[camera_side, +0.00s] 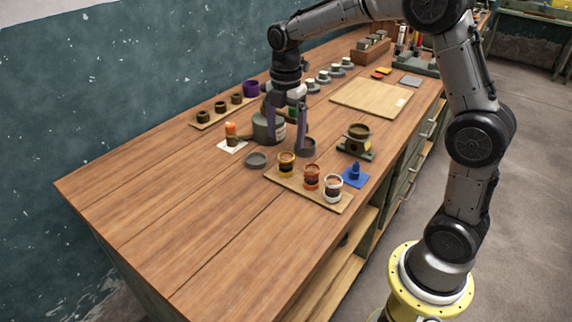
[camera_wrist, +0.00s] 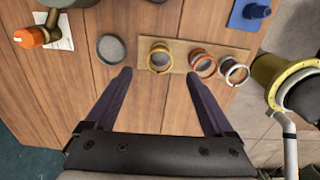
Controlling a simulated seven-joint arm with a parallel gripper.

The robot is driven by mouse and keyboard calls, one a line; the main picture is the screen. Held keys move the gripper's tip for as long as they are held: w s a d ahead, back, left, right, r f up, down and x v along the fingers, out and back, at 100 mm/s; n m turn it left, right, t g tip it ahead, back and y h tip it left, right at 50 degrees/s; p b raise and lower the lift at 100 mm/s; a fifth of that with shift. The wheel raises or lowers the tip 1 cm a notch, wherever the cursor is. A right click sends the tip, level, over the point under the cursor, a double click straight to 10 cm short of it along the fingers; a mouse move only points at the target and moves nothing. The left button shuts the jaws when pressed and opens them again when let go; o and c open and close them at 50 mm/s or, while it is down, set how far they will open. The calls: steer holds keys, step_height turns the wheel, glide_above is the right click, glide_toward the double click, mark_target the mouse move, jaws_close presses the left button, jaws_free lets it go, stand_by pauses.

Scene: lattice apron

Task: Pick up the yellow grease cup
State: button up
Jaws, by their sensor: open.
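The yellow grease cup (camera_side: 287,162) has a yellow rim and stands at the left end of a wooden strip (camera_side: 318,197) in the side view. In the wrist view the cup (camera_wrist: 160,57) is seen from above, open-topped, just beyond the fingertips and roughly centred between them. My gripper (camera_side: 286,140) points down above the bench, behind the cup as seen from the side. In the wrist view my gripper (camera_wrist: 159,75) has its two purple-grey fingers wide apart with nothing between them. The cup is not touched by either finger, as far as I can see.
A red-rimmed cup (camera_side: 312,175) and a white-rimmed cup (camera_side: 333,187) share the strip. A grey dish (camera_side: 256,160) lies left of it, a blue object (camera_side: 355,176) right. The bench's left front is clear.

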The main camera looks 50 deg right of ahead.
mark_target(285, 156)
steer(key=shift+a+f, duration=0.1)
steer(key=shift+f, duration=3.9)
jaws_close()
